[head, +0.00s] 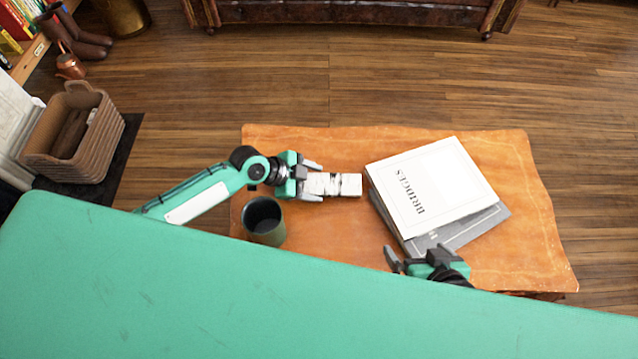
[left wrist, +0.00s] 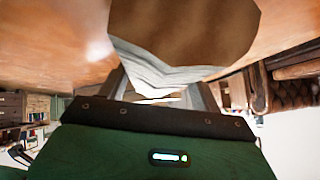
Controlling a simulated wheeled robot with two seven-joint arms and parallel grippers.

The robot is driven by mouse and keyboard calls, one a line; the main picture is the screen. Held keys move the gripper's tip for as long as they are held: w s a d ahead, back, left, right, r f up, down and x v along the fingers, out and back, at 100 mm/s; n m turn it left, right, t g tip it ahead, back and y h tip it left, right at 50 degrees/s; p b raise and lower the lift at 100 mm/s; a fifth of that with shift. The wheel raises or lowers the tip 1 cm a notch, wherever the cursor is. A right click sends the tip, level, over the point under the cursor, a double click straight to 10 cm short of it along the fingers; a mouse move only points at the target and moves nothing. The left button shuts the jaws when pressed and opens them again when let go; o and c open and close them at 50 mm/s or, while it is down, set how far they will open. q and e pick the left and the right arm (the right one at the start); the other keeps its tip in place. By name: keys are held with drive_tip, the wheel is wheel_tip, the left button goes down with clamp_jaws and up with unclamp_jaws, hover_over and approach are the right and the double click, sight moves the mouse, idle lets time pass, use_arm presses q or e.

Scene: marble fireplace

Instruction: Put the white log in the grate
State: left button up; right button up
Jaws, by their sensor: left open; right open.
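The white log (head: 345,184) lies on the orange-brown wooden table, left of the books. In the left wrist view the log (left wrist: 150,70) fills the upper middle, with pale bark and a broad brown face close to the camera. My left gripper (head: 313,182) is open, with its fingers on either side of the log's left end. I cannot tell whether they touch it. My right gripper (head: 395,262) is open and empty beside the books, partly hidden by my green body. I cannot make out the grate in either view.
A dark green mug (head: 264,222) stands just below my left gripper. A white book (head: 432,190) lies on a grey book (head: 470,230). The table (head: 520,200) has bare space at right. A woven basket (head: 92,140) stands on a dark mat at left, near white marble (head: 14,110).

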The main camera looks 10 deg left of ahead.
use_arm(q)
drive_tip(key=shift+w+d+f, duration=0.1)
drive_tip(key=shift+d+f, duration=0.15)
drive_tip(key=shift+r, duration=0.15)
drive_tip(key=c, duration=1.1)
